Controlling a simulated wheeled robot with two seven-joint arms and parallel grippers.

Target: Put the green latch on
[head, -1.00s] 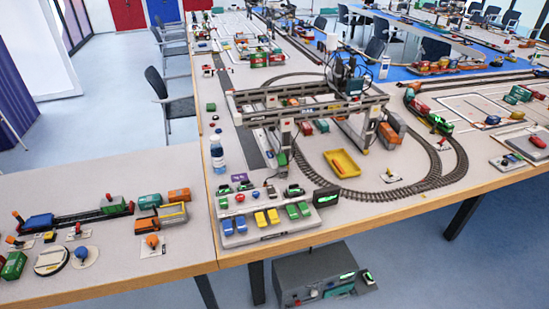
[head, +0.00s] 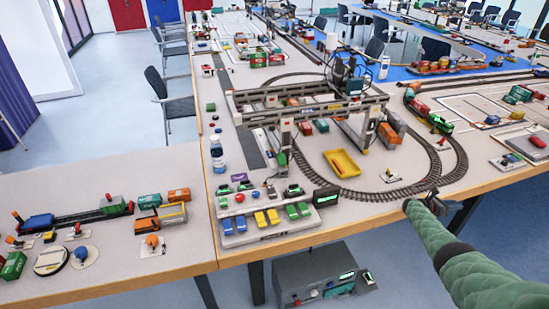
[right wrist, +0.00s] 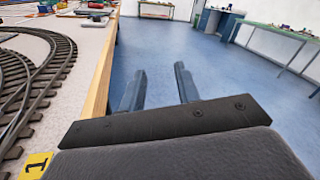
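A grey control panel (head: 280,236) lies at the table's front edge in the head view. It carries blue, yellow and green switches in a row. The green ones (head: 298,210) are at its right end, beside a black box with a green display (head: 326,196). Small green-topped parts (head: 293,189) sit on dark bases behind the row. I cannot tell which green part is the latch or how it is set. My right gripper (head: 457,208) is beyond the table's front edge, right of the panel. The right wrist view shows its two fingers apart and empty (right wrist: 160,70). My left gripper is not in view.
A gantry crane (head: 310,105) stands behind the panel, with a curved track (head: 430,180) and a yellow tray (head: 341,163) nearby. A bottle (head: 217,155) stands to the left. A grey box (head: 315,272) sits under the table. Open floor (right wrist: 230,80) lies beyond the table edge.

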